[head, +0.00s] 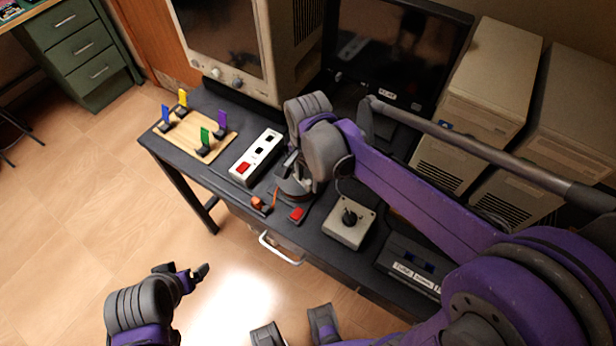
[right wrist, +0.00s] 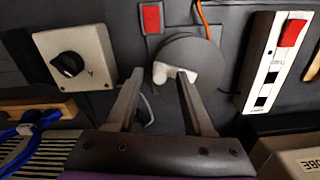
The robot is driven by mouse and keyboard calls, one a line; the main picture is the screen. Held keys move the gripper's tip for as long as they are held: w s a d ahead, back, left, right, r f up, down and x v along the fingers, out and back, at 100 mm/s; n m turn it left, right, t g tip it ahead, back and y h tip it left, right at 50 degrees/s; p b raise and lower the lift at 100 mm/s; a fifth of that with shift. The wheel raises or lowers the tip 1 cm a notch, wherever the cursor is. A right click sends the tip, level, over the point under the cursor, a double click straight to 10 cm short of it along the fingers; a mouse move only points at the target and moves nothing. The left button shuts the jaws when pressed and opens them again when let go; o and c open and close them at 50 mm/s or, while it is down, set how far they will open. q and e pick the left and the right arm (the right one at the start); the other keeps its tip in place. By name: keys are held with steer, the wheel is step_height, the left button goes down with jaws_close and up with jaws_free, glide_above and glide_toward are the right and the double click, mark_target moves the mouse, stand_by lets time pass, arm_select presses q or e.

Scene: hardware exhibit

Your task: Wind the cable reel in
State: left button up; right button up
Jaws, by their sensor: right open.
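The cable reel is a grey disc (right wrist: 205,58) with a white crank handle (right wrist: 172,72) in the right wrist view. In the head view the reel (head: 297,190) is on the desk, partly hidden by my right gripper (head: 288,166). An orange cable (right wrist: 202,14) runs from the reel to an orange plug (head: 261,203) near the desk's front edge. My right gripper (right wrist: 160,73) is open, with its fingertips close to the handle; contact is not clear. My left gripper (head: 183,271) is open and empty over the floor, left of the desk.
A power strip (head: 257,155) and a board with coloured flags (head: 228,141) lie left of the reel. A red-buttoned block (head: 297,215) and a knob box (head: 350,222) are near the front. Monitors (head: 222,38) and computer towers (head: 490,85) stand behind.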

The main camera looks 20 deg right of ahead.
step_height(320, 180, up, 11)
steer(key=shift+f+p, duration=0.2)
steer(key=shift+p, duration=0.25)
stand_by(0.3)
steer(key=s+d+f+n+t, duration=0.1)
steer(key=s+f+n, duration=0.1)
steer(key=s+n, duration=0.1)
steer(key=s+d+f+n+t+p, duration=0.1)
steer(key=s+f+n+t, duration=0.1)
steer(key=s+n, duration=0.2)
steer(key=s+d+f+n+t+p, duration=0.1)
steer(key=s+f+n+t, duration=0.1)
steer(key=s+f+n, duration=0.1)
steer(key=shift+s+d+n, duration=0.1)
steer(key=shift+s+n, duration=0.6)
steer(key=shift+s, duration=0.05)
steer(key=shift+s+d+f+n, duration=0.1)
steer(key=shift+s+f+n, duration=0.25)
steer(key=shift+n, duration=0.15)
